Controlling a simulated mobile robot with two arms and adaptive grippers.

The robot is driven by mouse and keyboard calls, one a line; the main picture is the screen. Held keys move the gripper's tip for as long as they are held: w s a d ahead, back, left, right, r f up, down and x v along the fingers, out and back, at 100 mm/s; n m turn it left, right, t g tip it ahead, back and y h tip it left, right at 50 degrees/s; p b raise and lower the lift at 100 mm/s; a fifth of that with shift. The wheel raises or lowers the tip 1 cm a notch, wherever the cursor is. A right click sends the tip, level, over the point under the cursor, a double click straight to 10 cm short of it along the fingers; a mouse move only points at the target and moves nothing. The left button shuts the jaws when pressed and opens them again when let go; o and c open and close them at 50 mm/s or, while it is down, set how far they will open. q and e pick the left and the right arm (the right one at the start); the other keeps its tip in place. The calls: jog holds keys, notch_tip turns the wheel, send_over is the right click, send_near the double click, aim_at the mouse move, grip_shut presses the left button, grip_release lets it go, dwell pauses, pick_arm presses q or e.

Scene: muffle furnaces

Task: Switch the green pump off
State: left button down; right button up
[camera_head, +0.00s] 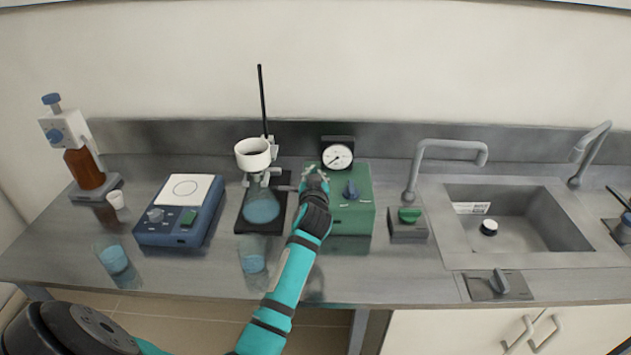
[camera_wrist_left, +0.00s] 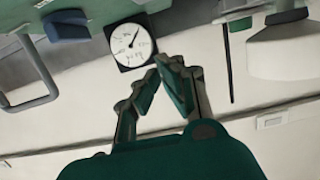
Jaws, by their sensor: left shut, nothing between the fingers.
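The green pump (camera_head: 352,216) stands on the bench in the middle of the head view, with a blue knob (camera_head: 351,190) on it. A round white gauge in a black frame (camera_head: 337,156) stands behind it. In the wrist view the blue knob (camera_wrist_left: 68,26), part of the green pump (camera_wrist_left: 102,9) and the gauge (camera_wrist_left: 131,42) show. My left gripper (camera_head: 313,176) is above the pump's left edge, left of the knob and apart from it. Its fingers (camera_wrist_left: 158,70) are shut and empty. My wrist hides the pump's front left corner. My right gripper is out of view.
Left of the pump stand a flask (camera_head: 261,208) with blue liquid, a white funnel (camera_head: 253,153) and a rod stand. A blue stirrer (camera_head: 180,211) is further left. A tap (camera_head: 412,190), green-knobbed block (camera_head: 409,216) and sink (camera_head: 515,240) are on the right. Beakers stand in front.

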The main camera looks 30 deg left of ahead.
pick_arm(q)
jog(key=v, duration=0.4)
jog(key=shift+r+b, duration=0.3)
jog(key=shift+r, duration=0.1)
